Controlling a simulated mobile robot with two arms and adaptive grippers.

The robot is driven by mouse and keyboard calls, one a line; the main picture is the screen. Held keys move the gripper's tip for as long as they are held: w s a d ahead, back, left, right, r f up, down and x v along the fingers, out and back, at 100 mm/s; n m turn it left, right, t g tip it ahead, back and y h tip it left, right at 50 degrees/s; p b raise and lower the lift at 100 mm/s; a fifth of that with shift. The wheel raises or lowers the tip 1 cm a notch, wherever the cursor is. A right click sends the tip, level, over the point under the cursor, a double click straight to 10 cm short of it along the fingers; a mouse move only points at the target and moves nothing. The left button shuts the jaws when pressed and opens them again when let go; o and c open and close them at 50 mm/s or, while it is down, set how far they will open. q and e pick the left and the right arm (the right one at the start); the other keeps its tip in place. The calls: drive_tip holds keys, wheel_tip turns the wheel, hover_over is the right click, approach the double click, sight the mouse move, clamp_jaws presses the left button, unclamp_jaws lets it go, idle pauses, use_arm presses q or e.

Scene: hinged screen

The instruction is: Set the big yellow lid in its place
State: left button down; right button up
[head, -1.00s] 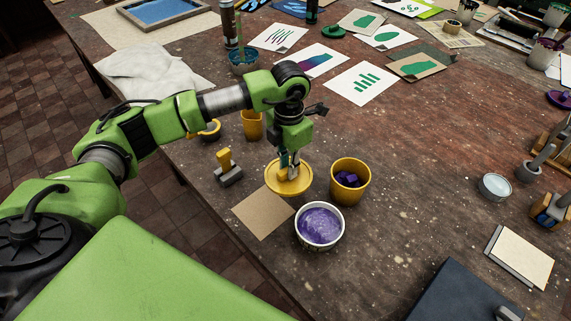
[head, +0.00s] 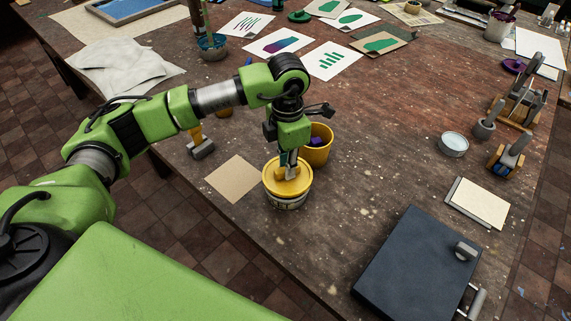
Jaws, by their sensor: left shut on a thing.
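The big yellow lid (head: 271,184) lies level over the white pot (head: 290,204) and hides its mouth and the purple contents. I cannot tell whether the lid rests fully on the rim or is slightly above it. My left gripper (head: 288,170) points straight down and is shut on the lid's raised middle grip. My right gripper is not in view.
A yellow cup (head: 319,151) with purple pieces stands close behind the pot. A brown card (head: 233,178) lies to its left, and a yellow-handled tool (head: 200,146) behind that. A dark blue case (head: 410,268) lies at the right front. The table right of the pot is clear.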

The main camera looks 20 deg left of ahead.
use_arm(q)
drive_tip(key=shift+w, duration=0.1)
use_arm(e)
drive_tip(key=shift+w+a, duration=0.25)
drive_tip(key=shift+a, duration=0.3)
use_arm(q)
drive_tip(key=shift+f, duration=0.1)
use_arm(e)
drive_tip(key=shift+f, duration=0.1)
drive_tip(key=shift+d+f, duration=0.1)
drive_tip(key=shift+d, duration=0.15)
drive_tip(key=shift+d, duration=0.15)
use_arm(q)
drive_tip(key=shift+b, duration=0.5)
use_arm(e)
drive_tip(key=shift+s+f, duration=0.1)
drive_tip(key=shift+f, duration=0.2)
use_arm(q)
drive_tip(key=shift+f, duration=0.1)
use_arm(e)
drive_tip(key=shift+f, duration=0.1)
